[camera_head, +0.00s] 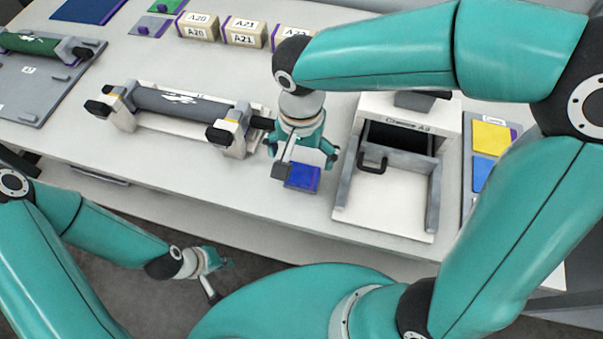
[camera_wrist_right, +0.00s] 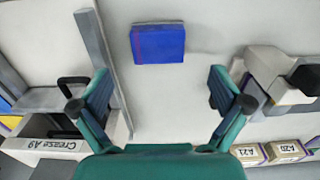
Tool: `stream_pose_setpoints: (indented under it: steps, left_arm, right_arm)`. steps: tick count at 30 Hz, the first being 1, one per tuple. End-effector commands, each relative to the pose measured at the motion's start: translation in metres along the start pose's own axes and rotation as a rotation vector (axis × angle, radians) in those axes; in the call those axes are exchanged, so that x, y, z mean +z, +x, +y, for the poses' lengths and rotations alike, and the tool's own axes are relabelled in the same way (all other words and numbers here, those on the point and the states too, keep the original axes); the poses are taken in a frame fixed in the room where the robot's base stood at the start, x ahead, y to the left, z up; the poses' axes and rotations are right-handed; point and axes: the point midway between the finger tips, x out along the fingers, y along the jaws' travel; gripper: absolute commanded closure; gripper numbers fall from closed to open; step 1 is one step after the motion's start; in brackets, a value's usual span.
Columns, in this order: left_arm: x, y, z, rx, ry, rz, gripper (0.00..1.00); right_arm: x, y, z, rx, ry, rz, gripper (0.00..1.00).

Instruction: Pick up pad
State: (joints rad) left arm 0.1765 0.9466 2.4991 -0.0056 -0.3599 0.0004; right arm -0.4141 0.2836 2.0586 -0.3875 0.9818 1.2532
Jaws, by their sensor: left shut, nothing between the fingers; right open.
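A blue pad (camera_head: 302,179) lies on the white table near its front edge, left of the white drawer unit. In the right wrist view the blue pad (camera_wrist_right: 158,43) lies flat, beyond the fingertips and roughly centred between them. My right gripper (camera_head: 302,155) is open and empty, pointing down close to the pad. Its two spread fingers (camera_wrist_right: 160,104) do not touch the pad in the wrist view. My left gripper (camera_head: 211,284) is shut and empty, low in front of the table over the dark floor.
A white "Crease A9" unit (camera_head: 430,222) with grey walls and a black handle stands right of the pad. A dark roller on a stand (camera_head: 180,106) is to the left. Labelled boxes (camera_head: 243,32) stand behind. Yellow (camera_head: 491,137) and blue pads lie far right.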

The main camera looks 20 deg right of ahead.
Motion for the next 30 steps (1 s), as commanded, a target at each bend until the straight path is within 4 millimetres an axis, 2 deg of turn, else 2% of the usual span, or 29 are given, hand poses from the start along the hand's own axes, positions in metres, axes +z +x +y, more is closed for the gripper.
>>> stream_pose_setpoints:
  steps: [3,11,18,27,28,30]
  left_arm:
    - [0.0,0.001,0.0,0.0,0.0,0.0,1.0]
    - [0.0,-0.001,0.001,0.0,0.0,0.0,1.0]
    - [0.0,-0.003,0.001,0.0,0.0,0.0,1.0]
    - [0.0,-0.003,0.001,0.0,0.0,0.0,1.0]
    - [0.0,-0.003,0.001,0.0,0.0,0.0,1.0]
    - [0.0,-0.003,0.001,0.0,0.0,0.0,1.0]
  right_arm:
    - [0.0,0.014,0.001,0.001,0.003,-0.001,0.0]
    - [0.0,0.031,0.002,0.003,0.002,-0.003,0.0]
    - [-0.001,0.064,0.003,0.002,0.004,-0.002,0.0]
    - [-0.002,0.071,0.002,-0.001,0.003,0.0,0.0]
    - [-0.002,0.071,0.002,-0.001,0.003,0.0,0.02]
    - [-0.002,0.07,0.002,-0.001,0.004,0.0,0.13]
